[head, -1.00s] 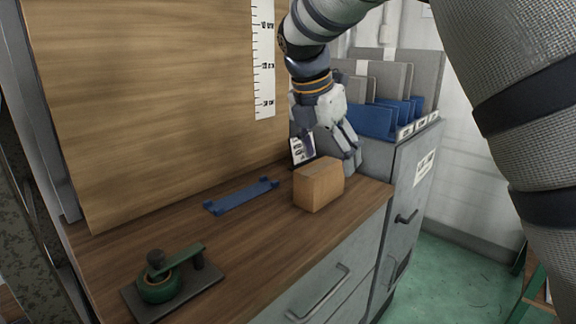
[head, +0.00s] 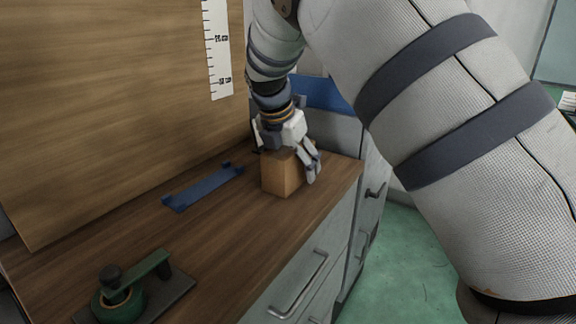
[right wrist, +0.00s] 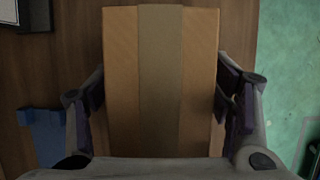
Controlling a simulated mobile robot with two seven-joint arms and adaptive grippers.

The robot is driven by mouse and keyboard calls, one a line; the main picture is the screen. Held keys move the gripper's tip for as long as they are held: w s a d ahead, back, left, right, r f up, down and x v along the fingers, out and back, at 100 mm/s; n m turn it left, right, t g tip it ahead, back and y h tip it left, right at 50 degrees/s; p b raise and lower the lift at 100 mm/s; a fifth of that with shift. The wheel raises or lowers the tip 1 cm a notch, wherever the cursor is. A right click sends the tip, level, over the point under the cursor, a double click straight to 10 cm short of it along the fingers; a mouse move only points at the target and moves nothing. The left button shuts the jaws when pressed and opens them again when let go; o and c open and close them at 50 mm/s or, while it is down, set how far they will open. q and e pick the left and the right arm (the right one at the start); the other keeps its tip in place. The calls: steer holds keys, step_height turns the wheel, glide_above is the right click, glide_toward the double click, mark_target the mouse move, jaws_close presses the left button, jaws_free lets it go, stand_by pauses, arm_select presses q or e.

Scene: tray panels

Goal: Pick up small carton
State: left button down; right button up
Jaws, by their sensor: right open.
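The small carton (head: 281,174) is a brown cardboard box standing on the wooden counter, near its right end. My right gripper (head: 287,158) is over the carton, pointing down, with one finger along its right side. In the right wrist view, the carton's top with a tape strip (right wrist: 160,80) fills the middle. The open fingers (right wrist: 160,105) stand on its left and right sides, with narrow gaps visible. The finger on the far side is mostly hidden in the head view. My left gripper is not in view.
A blue bracket (head: 203,187) lies on the counter (head: 222,236) left of the carton. A wooden panel (head: 110,110) with a ruler strip (head: 217,50) rises behind. Drawers with handles (head: 299,284) are below.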

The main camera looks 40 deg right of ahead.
steer(key=shift+f, duration=0.15)
stand_by(0.7)
steer(key=c, duration=1.4)
